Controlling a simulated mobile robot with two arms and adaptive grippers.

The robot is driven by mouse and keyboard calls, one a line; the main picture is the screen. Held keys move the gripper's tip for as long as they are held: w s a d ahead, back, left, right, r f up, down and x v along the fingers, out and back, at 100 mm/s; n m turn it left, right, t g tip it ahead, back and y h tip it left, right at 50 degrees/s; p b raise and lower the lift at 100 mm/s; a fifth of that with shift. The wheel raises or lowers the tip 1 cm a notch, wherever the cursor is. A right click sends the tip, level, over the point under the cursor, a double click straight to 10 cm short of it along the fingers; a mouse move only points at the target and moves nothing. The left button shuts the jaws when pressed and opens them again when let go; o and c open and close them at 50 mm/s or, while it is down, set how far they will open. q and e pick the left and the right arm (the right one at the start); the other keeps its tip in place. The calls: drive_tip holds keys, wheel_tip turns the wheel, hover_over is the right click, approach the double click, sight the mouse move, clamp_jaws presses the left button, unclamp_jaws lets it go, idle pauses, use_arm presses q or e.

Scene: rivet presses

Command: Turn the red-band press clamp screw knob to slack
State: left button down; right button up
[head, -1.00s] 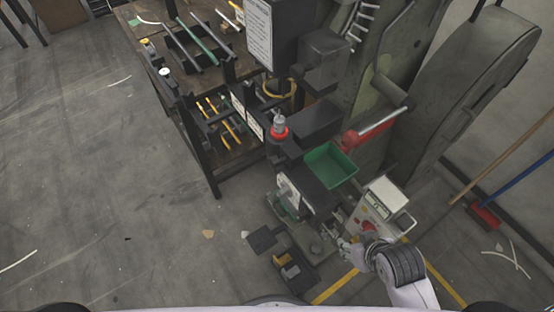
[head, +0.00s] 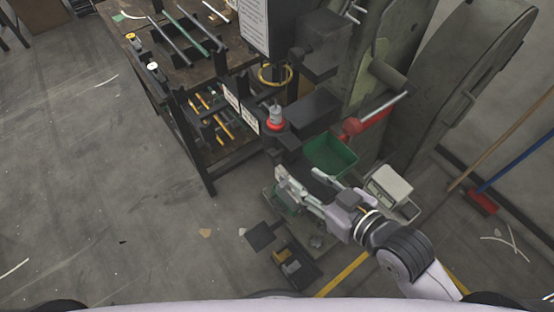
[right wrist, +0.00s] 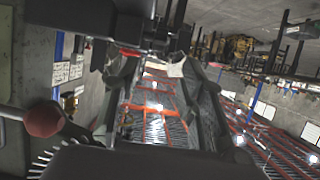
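The red-band press (head: 292,140) stands at the middle of the head view, with a red ring (head: 275,125) around a grey metal piece on its top. I cannot tell for certain which part is its clamp screw knob. My right gripper (head: 292,185) is just below the press head, pointing left, with its fingers apart. In the right wrist view the two fingers (right wrist: 155,95) stand wide apart with nothing held between them. Dark press parts with a red strip (right wrist: 130,52) and a pale piece (right wrist: 175,68) lie beyond the fingertips. My left gripper is out of view.
A green bin (head: 328,155) is right beside the press, under a red lever (head: 352,128). A yellow-ringed press (head: 275,76) stands behind. A pale control box (head: 392,187) is near my right arm.

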sight(278, 160)
drive_tip(key=x, duration=1.2)
drive_tip(key=shift+w+a+r+p, duration=0.15)
drive_tip(key=shift+w+a+p, duration=0.15)
drive_tip(key=shift+p, duration=0.05)
drive_tip(key=shift+c, duration=0.6)
clamp_jaws()
